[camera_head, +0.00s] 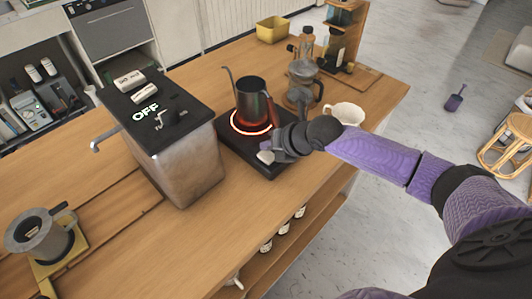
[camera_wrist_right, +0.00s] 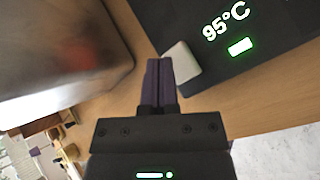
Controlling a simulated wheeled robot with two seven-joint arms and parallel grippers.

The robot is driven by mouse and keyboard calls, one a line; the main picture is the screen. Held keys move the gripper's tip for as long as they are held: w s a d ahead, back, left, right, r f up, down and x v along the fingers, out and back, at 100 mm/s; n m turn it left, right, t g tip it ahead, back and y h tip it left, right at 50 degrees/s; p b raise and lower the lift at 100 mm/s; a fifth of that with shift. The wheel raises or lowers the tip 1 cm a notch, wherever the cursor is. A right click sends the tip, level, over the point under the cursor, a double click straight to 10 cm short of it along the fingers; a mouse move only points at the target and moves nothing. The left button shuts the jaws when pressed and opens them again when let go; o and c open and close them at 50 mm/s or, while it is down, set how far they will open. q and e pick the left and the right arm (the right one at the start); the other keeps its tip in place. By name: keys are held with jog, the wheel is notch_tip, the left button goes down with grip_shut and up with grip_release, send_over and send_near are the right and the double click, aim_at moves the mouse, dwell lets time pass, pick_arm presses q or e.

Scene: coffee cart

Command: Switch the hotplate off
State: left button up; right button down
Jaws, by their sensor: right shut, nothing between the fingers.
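The hotplate (camera_head: 240,150) is a black slab on the wooden counter with a glowing red ring on top. In the right wrist view the hotplate's panel (camera_wrist_right: 275,62) reads 95°C above a lit green bar. A pale grey-white knob (camera_wrist_right: 181,63) sits at the panel's edge; it also shows in the head view (camera_head: 265,157). My right gripper (camera_head: 275,150) is shut and empty at the hotplate's near edge. Its fingertips (camera_wrist_right: 159,62) are right beside the knob; whether they touch it, I cannot tell. My left gripper is not in view.
A metal machine (camera_head: 182,165) with a black top showing OFF stands left of the hotplate.

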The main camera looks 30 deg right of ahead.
aim_at(269, 157)
jog(key=shift+f, duration=0.1)
jog(key=shift+f+b, duration=0.3)
jog(key=shift+f, duration=0.05)
jog(key=shift+f+b, duration=0.45)
jog(key=shift+f, duration=0.1)
dwell(0.4)
jog(key=shift+r, duration=0.1)
jog(key=shift+r+p, duration=0.85)
jog(key=shift+r, duration=0.05)
jog(key=shift+r, duration=0.1)
notch_tip(269, 157, up, 6)
jog(key=p, duration=0.5)
